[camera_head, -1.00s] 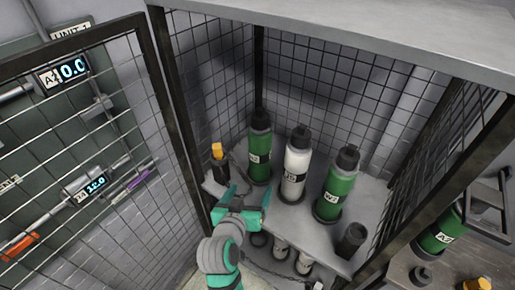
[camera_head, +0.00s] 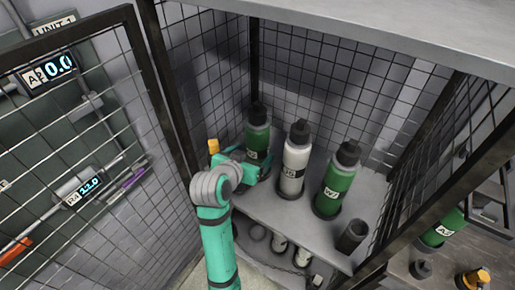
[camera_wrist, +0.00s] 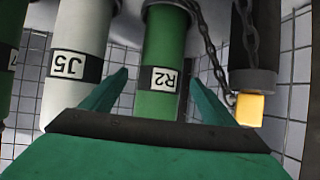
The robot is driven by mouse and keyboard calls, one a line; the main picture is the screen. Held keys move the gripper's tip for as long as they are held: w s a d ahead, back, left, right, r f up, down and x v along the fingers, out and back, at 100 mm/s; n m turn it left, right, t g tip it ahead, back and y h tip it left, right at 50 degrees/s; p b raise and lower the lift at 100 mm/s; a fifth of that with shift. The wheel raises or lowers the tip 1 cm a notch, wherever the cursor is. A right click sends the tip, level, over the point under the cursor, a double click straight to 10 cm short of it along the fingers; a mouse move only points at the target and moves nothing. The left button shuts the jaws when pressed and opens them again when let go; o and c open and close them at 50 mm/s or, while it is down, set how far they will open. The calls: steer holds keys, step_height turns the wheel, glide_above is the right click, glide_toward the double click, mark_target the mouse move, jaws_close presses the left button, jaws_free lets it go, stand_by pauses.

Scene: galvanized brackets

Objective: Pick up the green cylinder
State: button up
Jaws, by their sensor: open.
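A green cylinder (camera_head: 257,138) with a black cap stands upright on the cage shelf, at the left of the row. In the wrist view the green cylinder (camera_wrist: 162,55) shows a white label reading R2 on a black band. My gripper (camera_head: 257,170) is open at the front of this cylinder. In the wrist view my gripper's two teal fingers (camera_wrist: 157,88) lie on either side of it in the picture; I cannot tell whether they touch it. A second green cylinder (camera_head: 336,181) stands farther right on the shelf.
A white cylinder (camera_head: 294,160), labelled J5 in the wrist view (camera_wrist: 77,45), stands close beside the R2 cylinder. A yellow-tipped black post with a chain (camera_wrist: 250,107) is on the other side. The open mesh door (camera_head: 90,130) is at left. Another green cylinder (camera_head: 440,228) is outside at right.

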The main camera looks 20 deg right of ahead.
steer(key=shift+r+x, duration=0.15)
steer(key=shift+x, duration=1.15)
steer(key=shift+r+x, duration=0.1)
steer(key=shift+x, duration=1.2)
steer(key=shift+w, duration=0.15)
steer(key=c, duration=1.8)
steer(key=shift+r, duration=0.15)
jaws_close()
